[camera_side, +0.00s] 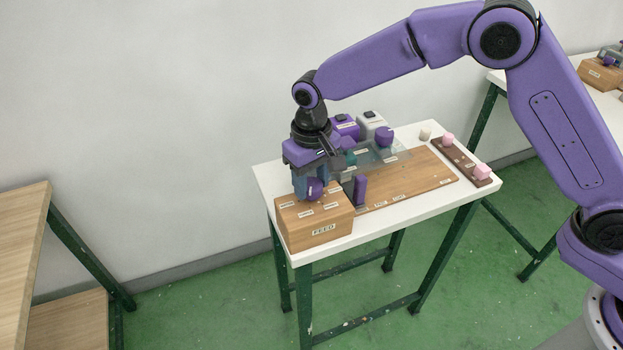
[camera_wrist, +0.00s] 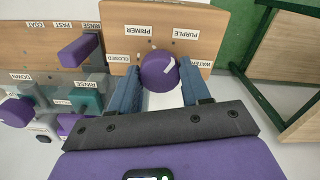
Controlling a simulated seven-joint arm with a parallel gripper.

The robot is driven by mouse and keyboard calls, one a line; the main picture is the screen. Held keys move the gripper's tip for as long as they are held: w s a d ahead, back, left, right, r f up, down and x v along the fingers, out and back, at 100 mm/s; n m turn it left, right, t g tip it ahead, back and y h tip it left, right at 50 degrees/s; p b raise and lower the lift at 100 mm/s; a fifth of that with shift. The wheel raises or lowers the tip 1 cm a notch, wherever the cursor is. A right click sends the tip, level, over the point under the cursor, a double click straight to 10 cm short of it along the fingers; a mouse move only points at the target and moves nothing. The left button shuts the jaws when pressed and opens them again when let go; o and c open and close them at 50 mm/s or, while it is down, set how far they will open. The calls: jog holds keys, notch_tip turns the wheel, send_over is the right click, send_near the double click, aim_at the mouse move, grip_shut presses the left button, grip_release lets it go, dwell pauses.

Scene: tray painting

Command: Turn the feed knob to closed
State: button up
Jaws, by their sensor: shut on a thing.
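The feed knob (camera_wrist: 160,72) is a round purple knob on the wooden FEED box (camera_side: 320,235). In the side view the knob (camera_side: 315,189) is partly hidden by my gripper. My gripper (camera_wrist: 160,92) is shut on the knob, with one blue finger on each side of it. A white mark on the knob points to the upper right in the wrist view, on the side of the PURPLE label (camera_wrist: 186,33). The CLOSED label (camera_wrist: 119,58) is left of the knob, PRIMER (camera_wrist: 148,30) is at the upper left, and WATER (camera_wrist: 201,63) is at the right.
A purple lever (camera_side: 360,190) stands close beside the box on the wooden panel (camera_side: 420,175). Several purple, teal and grey controls sit behind it. A dark strip (camera_side: 455,160) with pink blocks lies at the table's right. Bare wall is at the left.

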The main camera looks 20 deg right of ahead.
aim_at(312, 184)
jog(key=n, duration=0.5)
jog(key=shift+n, duration=0.3)
jog(key=n, duration=1.2)
jog(key=shift+n, duration=0.3)
jog(key=n, duration=0.5)
jog(key=shift+n, duration=0.3)
jog(key=o, duration=1.1)
jog(key=shift+c, duration=0.2)
jog(key=shift+r, duration=0.1)
notch_tip(312, 184, up, 17)
jog(key=shift+r, duration=0.15)
